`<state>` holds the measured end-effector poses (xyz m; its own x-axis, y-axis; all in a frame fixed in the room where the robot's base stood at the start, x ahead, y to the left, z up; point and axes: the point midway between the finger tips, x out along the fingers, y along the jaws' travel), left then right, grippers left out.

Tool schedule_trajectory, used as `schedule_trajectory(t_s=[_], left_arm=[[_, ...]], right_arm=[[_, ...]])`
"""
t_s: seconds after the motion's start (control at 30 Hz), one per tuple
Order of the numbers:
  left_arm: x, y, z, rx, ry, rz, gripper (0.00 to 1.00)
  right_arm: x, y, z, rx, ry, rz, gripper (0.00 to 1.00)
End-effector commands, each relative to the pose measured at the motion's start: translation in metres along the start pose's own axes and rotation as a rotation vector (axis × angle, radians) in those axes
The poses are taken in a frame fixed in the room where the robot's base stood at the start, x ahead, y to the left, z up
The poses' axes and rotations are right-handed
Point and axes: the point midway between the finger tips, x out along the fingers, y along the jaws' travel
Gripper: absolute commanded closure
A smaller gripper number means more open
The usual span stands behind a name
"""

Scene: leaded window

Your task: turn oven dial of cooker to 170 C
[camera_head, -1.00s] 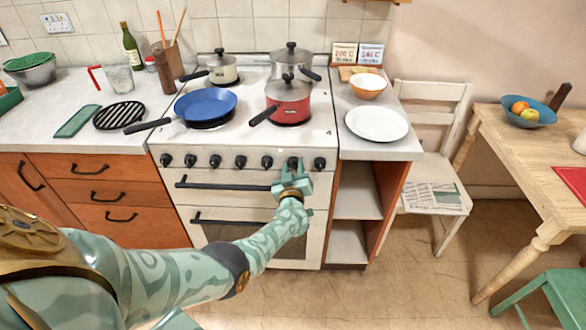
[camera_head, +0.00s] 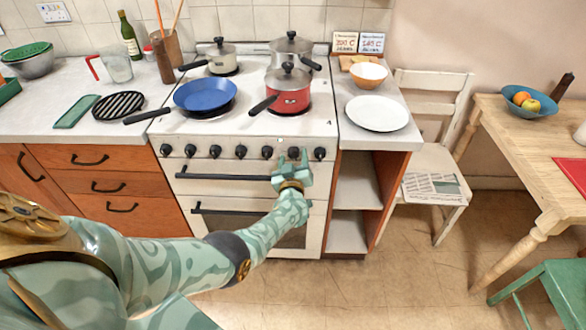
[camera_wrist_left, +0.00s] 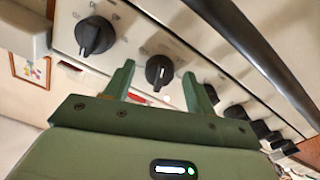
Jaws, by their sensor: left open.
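The white cooker (camera_head: 250,128) has a row of several black dials along its front panel. My left gripper (camera_head: 293,157) is open in front of the second dial from the right (camera_head: 293,153). In the left wrist view, the open fingers (camera_wrist_left: 159,82) point at the panel, and this black dial (camera_wrist_left: 159,70) shows between their tips. The fingers look apart from it, with nothing held. The end dial (camera_wrist_left: 95,35) shows beside it, outside the fingers. The dial markings are too small to read. My right gripper is not in view.
A dark oven handle bar (camera_head: 222,177) runs below the dials, close to the left hand. A red pot (camera_head: 288,96), a blue pan (camera_head: 205,94) and two pale pots stand on the hob. Small cards (camera_head: 345,42) stand behind the right counter.

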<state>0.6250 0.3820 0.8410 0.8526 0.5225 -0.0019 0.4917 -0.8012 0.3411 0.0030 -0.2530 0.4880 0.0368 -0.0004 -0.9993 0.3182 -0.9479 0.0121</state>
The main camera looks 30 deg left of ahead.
Motion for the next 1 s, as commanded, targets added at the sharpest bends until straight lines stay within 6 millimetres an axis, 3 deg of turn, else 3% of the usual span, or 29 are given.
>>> schedule_trajectory(t_s=[0.17, 0.4, 0.6, 0.8, 1.0], left_arm=[[-0.029, 0.003, -0.006, -0.002, -0.002, 0.002, 0.44], [-0.095, 0.003, -0.006, -0.002, -0.002, 0.001, 0.44], [-0.139, 0.002, -0.003, 0.000, -0.003, 0.001, 0.44], [-0.159, 0.001, 0.000, 0.000, -0.003, 0.001, 0.44], [-0.161, 0.001, 0.001, 0.001, -0.002, 0.001, 0.44]], right_arm=[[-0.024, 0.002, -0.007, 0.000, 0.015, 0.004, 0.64], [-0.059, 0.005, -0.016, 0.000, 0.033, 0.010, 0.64], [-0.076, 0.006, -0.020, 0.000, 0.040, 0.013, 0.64], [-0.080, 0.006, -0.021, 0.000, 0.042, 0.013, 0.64], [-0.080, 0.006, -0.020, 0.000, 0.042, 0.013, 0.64]])
